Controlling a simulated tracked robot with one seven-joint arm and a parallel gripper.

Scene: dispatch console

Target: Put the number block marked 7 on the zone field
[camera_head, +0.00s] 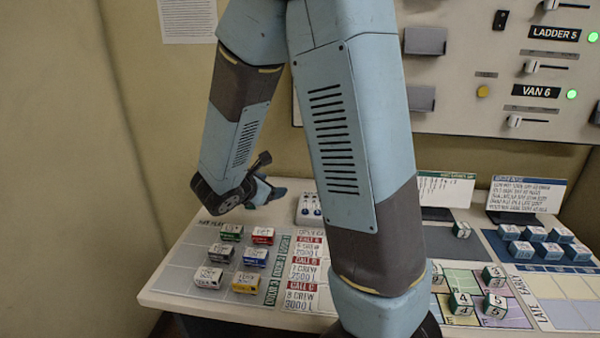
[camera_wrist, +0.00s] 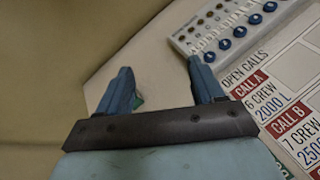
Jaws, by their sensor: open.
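White-topped number blocks with green sides stand on the coloured grid at the lower right of the head view. One reads like 3 (camera_head: 493,275), one like 4 (camera_head: 461,303), and another (camera_head: 495,305) is hard to read. A further green block (camera_head: 461,230) stands apart behind the grid. I cannot make out a 7 on any of them, and cannot tell which area is the zone field. My gripper (camera_head: 268,190) is above the console's back left part. In the wrist view my gripper (camera_wrist: 165,88) has its fingers apart, with no block visibly held between them.
Coloured labelled blocks (camera_head: 263,236) fill a mat at the left. Beside it is the open-calls board (camera_head: 304,272); a knob panel (camera_head: 309,209) stands behind. Several blue blocks (camera_head: 522,249) stand at the right. My arm hides the console's middle. A wall panel (camera_head: 480,95) rises behind.

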